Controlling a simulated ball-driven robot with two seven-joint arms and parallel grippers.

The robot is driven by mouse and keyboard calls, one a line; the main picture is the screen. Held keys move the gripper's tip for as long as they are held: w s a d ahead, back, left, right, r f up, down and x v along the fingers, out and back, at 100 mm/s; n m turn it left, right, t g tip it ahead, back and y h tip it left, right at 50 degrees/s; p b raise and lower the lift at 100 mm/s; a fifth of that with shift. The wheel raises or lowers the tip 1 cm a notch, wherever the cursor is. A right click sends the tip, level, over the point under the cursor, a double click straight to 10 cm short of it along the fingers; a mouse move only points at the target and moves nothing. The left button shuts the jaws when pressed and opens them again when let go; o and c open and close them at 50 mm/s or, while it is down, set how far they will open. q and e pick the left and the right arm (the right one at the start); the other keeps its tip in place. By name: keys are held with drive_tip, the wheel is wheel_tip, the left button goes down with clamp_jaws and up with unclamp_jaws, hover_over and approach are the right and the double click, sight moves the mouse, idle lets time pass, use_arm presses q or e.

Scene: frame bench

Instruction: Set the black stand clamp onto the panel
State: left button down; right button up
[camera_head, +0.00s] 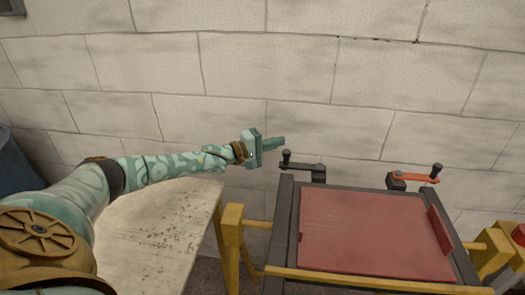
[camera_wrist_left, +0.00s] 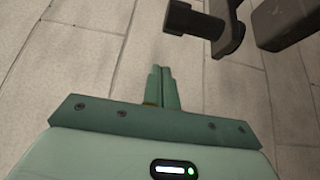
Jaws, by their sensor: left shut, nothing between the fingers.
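The black stand clamp (camera_head: 303,168) is at the back left corner of the frame, with its knob upright at its left end. It also shows at the top of the left wrist view (camera_wrist_left: 216,28). The red panel (camera_head: 370,235) lies in the dark frame. My left gripper (camera_head: 279,142) is shut and empty, above and just left of the clamp's knob, apart from it. Its closed fingers show in the left wrist view (camera_wrist_left: 161,84). I cannot tell whether the clamp's arm reaches over the panel. My right gripper is not in view.
A red clamp (camera_head: 415,179) is at the back right corner of the frame. Yellow supports (camera_head: 232,235) hold the frame. A worn pale table (camera_head: 150,235) is at left, under my left arm. A block wall (camera_head: 300,70) stands close behind.

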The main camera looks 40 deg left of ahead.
use_arm(q)
drive_tip(key=s+d+p, duration=0.1)
drive_tip(key=s+d, duration=0.2)
drive_tip(key=shift+a, duration=0.1)
idle(0.3)
